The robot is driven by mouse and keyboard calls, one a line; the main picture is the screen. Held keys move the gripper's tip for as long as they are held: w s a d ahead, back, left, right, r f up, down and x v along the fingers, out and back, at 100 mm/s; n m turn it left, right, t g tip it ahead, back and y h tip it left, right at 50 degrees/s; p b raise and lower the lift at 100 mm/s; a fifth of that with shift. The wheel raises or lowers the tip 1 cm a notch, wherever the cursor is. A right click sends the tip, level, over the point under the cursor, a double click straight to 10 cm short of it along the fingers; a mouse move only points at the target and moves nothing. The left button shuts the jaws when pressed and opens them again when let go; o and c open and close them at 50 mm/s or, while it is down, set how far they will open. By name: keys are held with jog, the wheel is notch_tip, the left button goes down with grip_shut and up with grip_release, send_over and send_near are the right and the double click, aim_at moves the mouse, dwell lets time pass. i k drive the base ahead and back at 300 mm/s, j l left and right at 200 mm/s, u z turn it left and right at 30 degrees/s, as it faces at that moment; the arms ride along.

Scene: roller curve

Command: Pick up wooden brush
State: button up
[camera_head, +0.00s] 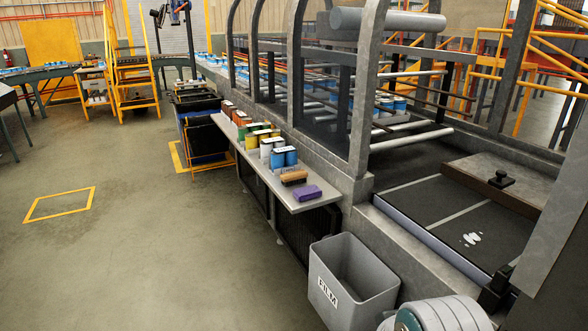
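A brown, wooden-looking brush (293,177) lies near the front end of a narrow grey shelf (276,184). It is small in view, and its bristles are hard to make out. A purple block (307,193) lies just in front of it, nearer the shelf's end. My gripper is not in view. A grey rounded part with a teal cap shows at the bottom edge, right of centre; it looks like part of my own arm.
A grey bin (352,278) labelled FILM stands below the shelf's front end. The floor (150,250) to the left is open.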

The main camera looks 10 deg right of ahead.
aim_at(293, 178)
jog(key=i+j+z, duration=0.3)
jog(key=i+j, duration=0.65)
jog(key=i, duration=0.25)
jog(key=i+j+z, duration=0.25)
jog(key=i+j, duration=0.8)
jog(key=j, duration=0.15)
